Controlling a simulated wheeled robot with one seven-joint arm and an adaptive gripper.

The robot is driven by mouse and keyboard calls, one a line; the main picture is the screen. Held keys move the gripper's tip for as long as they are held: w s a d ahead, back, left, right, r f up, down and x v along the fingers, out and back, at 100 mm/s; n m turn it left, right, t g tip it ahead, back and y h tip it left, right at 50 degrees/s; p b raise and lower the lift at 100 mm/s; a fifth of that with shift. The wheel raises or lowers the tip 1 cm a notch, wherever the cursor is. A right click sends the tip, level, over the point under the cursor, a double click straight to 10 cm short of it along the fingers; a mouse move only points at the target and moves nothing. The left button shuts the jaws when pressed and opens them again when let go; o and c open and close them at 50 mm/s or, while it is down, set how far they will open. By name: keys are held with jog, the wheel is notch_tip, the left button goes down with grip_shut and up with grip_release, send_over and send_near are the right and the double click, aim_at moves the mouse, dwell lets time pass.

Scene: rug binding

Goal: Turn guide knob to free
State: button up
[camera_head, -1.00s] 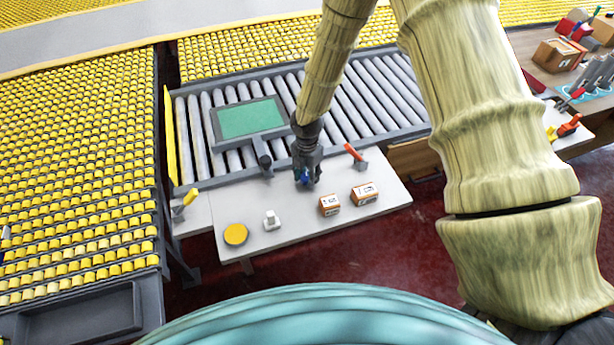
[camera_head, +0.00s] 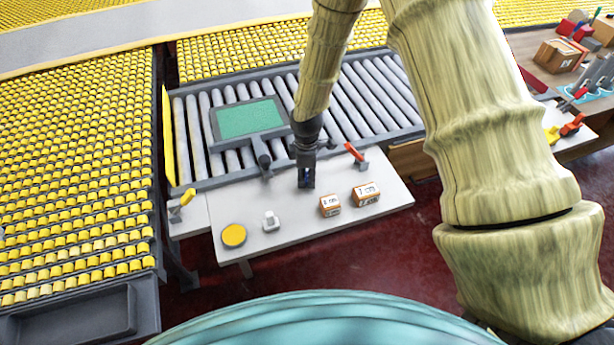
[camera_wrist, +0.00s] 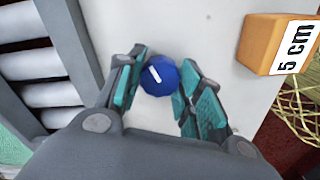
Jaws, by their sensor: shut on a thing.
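The blue guide knob (camera_wrist: 158,78) stands on the white table and carries a short white pointer line. In the wrist view the line slants from upper left to lower right, on the knob's upper left part. My gripper (camera_wrist: 156,84) is around the knob, one teal-padded finger on each side, shut on it. In the head view my gripper (camera_head: 306,182) points down at the table, and only a small bit of the blue knob (camera_head: 307,174) shows between the fingers. The knob's base and any markings around it are hidden.
Two orange boxes (camera_head: 330,205) (camera_head: 366,193) stand right of my gripper; one box (camera_wrist: 272,43) reads "5 cm" in the wrist view. A red-handled lever (camera_head: 355,153) is close behind. Rollers (camera_head: 195,130) are behind.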

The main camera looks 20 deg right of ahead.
aim_at(307, 176)
jog(key=m, duration=0.4)
jog(key=shift+m+b, duration=0.3)
jog(key=shift+b, duration=0.05)
jog(key=shift+w+r, duration=0.1)
dwell(0.3)
jog(key=o, duration=1)
jog(key=shift+o, duration=0.2)
notch_tip(307, 176, up, 12)
dwell(0.5)
